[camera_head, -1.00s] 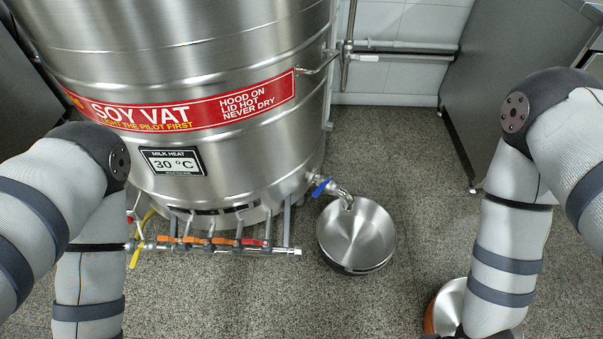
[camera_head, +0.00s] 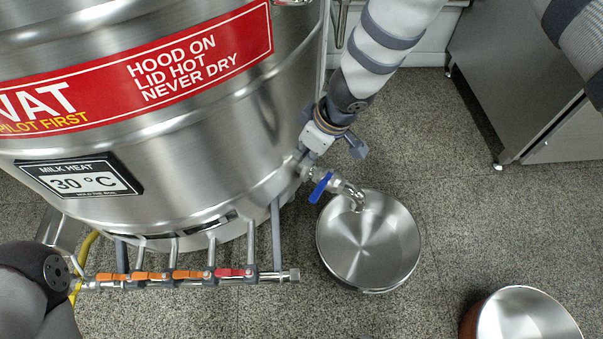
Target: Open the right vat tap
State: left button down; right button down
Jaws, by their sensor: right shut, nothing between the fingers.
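The soy vat (camera_head: 200,160) is a large steel drum with a red label and a 30 °C display. Its tap sticks out at the lower right, with a blue lever (camera_head: 320,187) that lies across the steel spout (camera_head: 350,192). The spout ends over a steel pan (camera_head: 365,245) on the floor; no flow shows. My right gripper (camera_head: 305,166) reaches down from the upper right, shut and empty, beside the tap's base at the vat wall, just above and left of the lever. Whether it touches the tap is unclear. My left arm shows at the lower left; its gripper is out of view.
A pipe manifold (camera_head: 190,276) with orange and red handles runs low in front of the vat. A second pan with a copper-coloured outside (camera_head: 525,318) stands at the lower right. A steel cabinet (camera_head: 520,75) is at the upper right. The floor between is free.

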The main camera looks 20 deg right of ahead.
aim_at(319, 191)
jog(key=shift+s, duration=0.15)
